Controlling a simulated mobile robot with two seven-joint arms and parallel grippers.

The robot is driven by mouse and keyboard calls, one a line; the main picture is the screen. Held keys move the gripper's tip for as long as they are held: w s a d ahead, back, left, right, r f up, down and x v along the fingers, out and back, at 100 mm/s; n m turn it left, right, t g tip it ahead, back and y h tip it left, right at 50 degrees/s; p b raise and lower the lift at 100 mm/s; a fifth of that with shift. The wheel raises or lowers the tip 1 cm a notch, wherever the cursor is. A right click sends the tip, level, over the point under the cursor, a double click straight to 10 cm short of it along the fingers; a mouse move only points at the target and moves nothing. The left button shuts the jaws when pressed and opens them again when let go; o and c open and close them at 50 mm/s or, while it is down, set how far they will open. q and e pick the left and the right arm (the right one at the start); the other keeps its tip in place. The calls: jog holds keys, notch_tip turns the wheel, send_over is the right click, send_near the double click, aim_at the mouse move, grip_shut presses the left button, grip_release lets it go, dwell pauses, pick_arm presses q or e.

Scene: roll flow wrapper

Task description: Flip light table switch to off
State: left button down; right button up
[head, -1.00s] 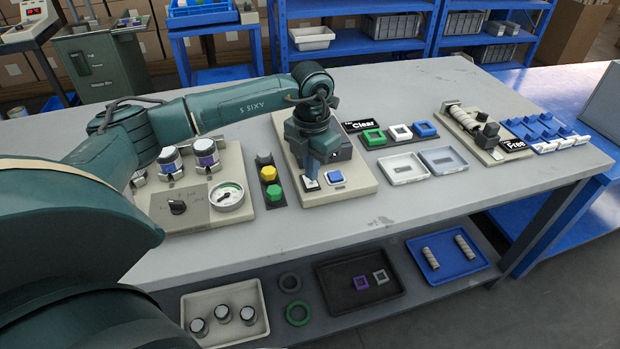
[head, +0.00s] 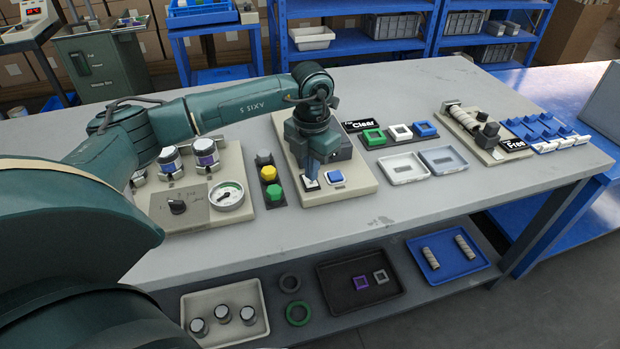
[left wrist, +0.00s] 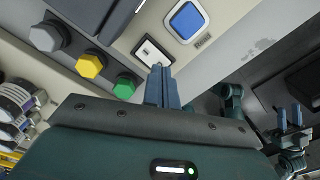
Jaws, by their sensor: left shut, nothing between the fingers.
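The light table switch (head: 311,184) is a small white rocker in a dark-edged plate, at the front of a beige panel (head: 356,189), left of a square blue button (head: 335,177). My left gripper (head: 313,180) points down at the switch, its blue fingers closed together and empty. In the left wrist view the fingertips (left wrist: 159,70) reach the near edge of the switch (left wrist: 150,52); whether they touch it I cannot tell. The blue button (left wrist: 187,19) is beyond it.
Grey, yellow (head: 269,173) and green button caps stand just left of the panel. A dial gauge (head: 227,195) and a knob (head: 177,207) sit farther left. The table's front strip is clear.

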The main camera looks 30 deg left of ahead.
aim_at(311, 183)
pick_arm(q)
jog(key=shift+f+b, duration=0.65)
jog(key=shift+f, duration=0.35)
jog(key=shift+r, duration=0.15)
jog(key=shift+r+p, duration=2.6)
jog(key=shift+r, duration=0.85)
